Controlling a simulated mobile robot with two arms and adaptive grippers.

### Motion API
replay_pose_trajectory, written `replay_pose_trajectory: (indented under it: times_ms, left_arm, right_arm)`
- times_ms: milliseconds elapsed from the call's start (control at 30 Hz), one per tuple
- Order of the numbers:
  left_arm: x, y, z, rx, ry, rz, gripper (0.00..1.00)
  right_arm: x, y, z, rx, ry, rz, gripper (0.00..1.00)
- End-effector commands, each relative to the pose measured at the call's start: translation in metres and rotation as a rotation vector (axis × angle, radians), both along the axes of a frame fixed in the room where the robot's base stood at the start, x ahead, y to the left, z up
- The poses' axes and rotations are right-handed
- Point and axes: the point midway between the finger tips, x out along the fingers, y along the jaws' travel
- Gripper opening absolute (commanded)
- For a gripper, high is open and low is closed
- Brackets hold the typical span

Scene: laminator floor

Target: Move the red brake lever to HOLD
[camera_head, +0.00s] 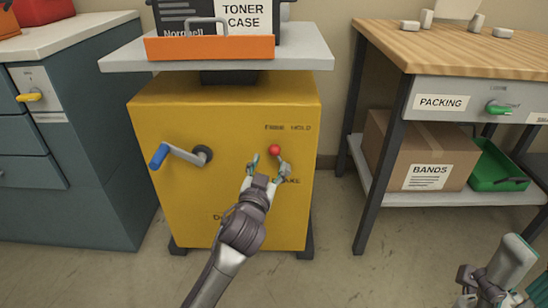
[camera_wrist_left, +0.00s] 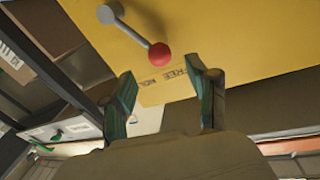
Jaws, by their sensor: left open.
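The red brake lever shows its red ball knob (camera_head: 274,149) on the front of the yellow cabinet (camera_head: 230,110), below the FREE lettering and left of HOLD. In the left wrist view, its grey arm runs from a round pivot to the red knob (camera_wrist_left: 160,54), tilted toward the FREE side. My left gripper (camera_head: 267,160) is open at the cabinet front, close to the knob. In the left wrist view, the knob lies just beyond and between the open fingertips (camera_wrist_left: 166,85); contact is not seen. My right gripper (camera_head: 468,284) is partly in view at the lower right.
A blue-handled crank (camera_head: 178,156) sticks out left of the lever. Above is a grey platform (camera_head: 110,58) with an orange tray (camera_head: 210,48) and toner case (camera_head: 243,18). A packing table (camera_head: 420,57) stands right, drawers (camera_head: 30,140) left. Floor in front is clear.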

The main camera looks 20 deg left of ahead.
Motion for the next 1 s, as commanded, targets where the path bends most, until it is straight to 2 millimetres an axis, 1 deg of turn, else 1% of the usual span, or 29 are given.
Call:
replay_pose_trajectory:
  times_ms: [33, 100, 200, 300, 400, 500, 733, 967, 1000]
  left_arm:
    - [0.012, 0.002, -0.002, 0.003, -0.003, 0.001, 0.59]
    - [0.025, 0.003, -0.002, 0.003, -0.002, 0.001, 0.59]
    - [0.041, 0.004, -0.002, 0.001, -0.001, 0.001, 0.59]
    - [0.052, 0.005, -0.002, 0.001, -0.001, 0.001, 0.59]
    - [0.059, 0.005, -0.001, 0.001, 0.000, 0.000, 0.59]
    - [0.062, 0.005, 0.000, 0.001, 0.000, 0.000, 0.59]
    - [0.062, 0.005, 0.000, 0.001, 0.000, 0.000, 0.59]
    - [0.062, 0.006, 0.000, 0.001, 0.001, 0.000, 0.21]
    - [0.062, 0.006, 0.000, 0.001, 0.000, 0.000, 0.14]
  right_arm:
    - [0.001, 0.000, -0.002, 0.000, -0.014, -0.001, 0.54]
    - [0.001, 0.001, 0.000, -0.002, -0.029, -0.002, 0.54]
    - [0.002, 0.001, 0.003, -0.004, -0.046, -0.003, 0.54]
    - [0.002, 0.002, 0.006, -0.005, -0.059, -0.004, 0.54]
    - [0.003, 0.002, 0.008, -0.006, -0.066, -0.004, 0.54]
    - [0.003, 0.002, 0.009, -0.007, -0.069, -0.004, 0.54]
    - [0.003, 0.002, 0.010, -0.007, -0.069, -0.004, 0.54]
    - [0.003, 0.002, 0.010, -0.008, -0.068, -0.004, 0.54]
    - [0.003, 0.002, 0.010, -0.008, -0.068, -0.004, 0.54]
